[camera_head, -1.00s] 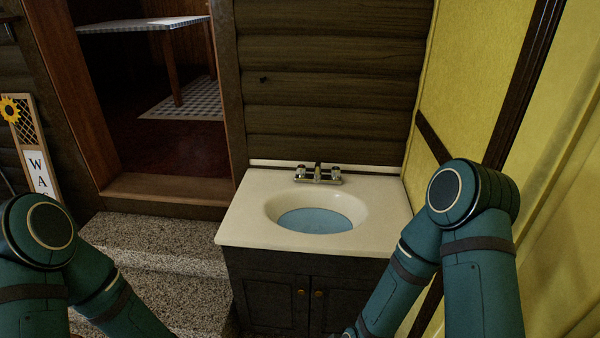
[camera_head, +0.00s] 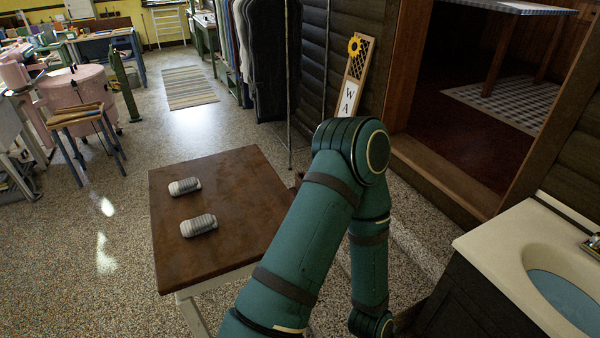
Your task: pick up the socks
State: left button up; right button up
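Two rolled grey-and-white striped bundles, which look like the socks, lie apart on a brown wooden table. The farther bundle (camera_head: 185,187) is near the table's left edge. The nearer bundle (camera_head: 198,226) is a little to its right. The brown tabletop (camera_head: 240,180) is otherwise bare where it shows. One of my green arms rises from the bottom of the view and bends at the table's right side, covering its near right part. Neither of my grippers shows. Nothing touches the bundles.
A sink cabinet (camera_head: 530,250) stands at the lower right, beside a wooden doorway. Hanging clothes (camera_head: 275,60) and a sunflower sign (camera_head: 352,80) are behind the table. A pink washer (camera_head: 80,92) and wooden stand (camera_head: 75,115) are at left. Speckled floor left of the table is clear.

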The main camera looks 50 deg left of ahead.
aim_at(206, 222)
jog(key=i+j+u, duration=0.1)
jog(key=u, duration=0.85)
jog(key=k+u, duration=0.1)
jog(key=u, duration=1.45)
jog(key=i+j+z, duration=0.15)
jog(key=j+z, duration=0.8)
